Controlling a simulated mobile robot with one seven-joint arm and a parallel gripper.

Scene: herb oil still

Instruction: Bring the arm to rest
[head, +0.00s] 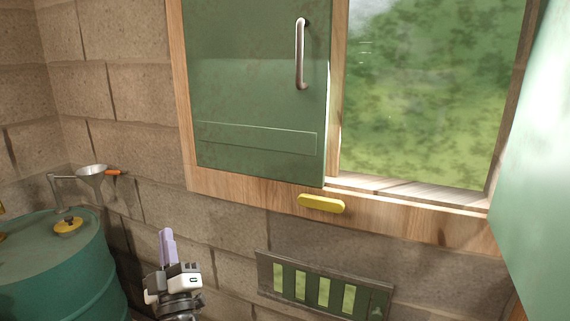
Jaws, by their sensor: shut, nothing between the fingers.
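My gripper (167,236) is at the lower left of the head view, in front of the stone wall. Its lavender fingers point up and are shut with nothing between them. It is apart from the drum and the window frame, as far as this view shows. The rest of my arm runs out of the picture at the bottom.
A green drum (45,265) with a yellow cap (68,226) stands left. A funnel (91,172) is behind it. A green shutter (250,100) covers the window's left half; another green panel (545,160) stands right. Below are a yellow latch (321,204) and slatted vent (284,301).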

